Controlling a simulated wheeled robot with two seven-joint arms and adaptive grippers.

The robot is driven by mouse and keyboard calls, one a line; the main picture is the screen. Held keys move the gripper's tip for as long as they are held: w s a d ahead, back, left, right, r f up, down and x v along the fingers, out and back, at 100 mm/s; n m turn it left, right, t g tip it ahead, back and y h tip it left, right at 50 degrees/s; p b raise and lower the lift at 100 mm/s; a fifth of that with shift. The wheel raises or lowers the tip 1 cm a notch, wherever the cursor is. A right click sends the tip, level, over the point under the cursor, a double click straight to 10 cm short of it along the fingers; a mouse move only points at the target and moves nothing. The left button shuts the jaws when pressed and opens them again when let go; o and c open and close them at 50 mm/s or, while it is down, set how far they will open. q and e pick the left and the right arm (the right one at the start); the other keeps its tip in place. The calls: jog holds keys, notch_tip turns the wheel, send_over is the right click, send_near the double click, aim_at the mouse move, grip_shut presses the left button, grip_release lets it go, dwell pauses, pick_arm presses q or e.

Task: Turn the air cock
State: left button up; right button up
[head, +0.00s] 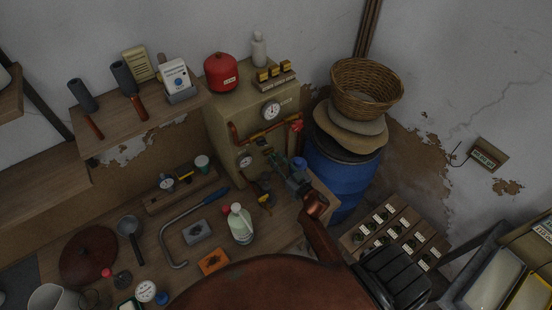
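A beige box unit (222,118) stands at the back of the bench with a copper pipe (265,132) across its front. A red knob (296,126) sits at the pipe's right end. A small brass and yellow fitting (265,199) sits low at the unit's front. I cannot tell for certain which of these is the air cock. My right gripper (279,165) is in front of the unit, below the pipe, and hides part of the front. Its fingers are dark and small, so their opening is unclear. My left gripper is not in view.
A blue barrel (338,178) with sacks and a wicker basket (367,88) stands right. A red canister (221,73) tops the unit.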

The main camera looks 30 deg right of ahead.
jog(key=shift+w, duration=0.35)
jog(key=shift+c, duration=0.4)
grip_shut()
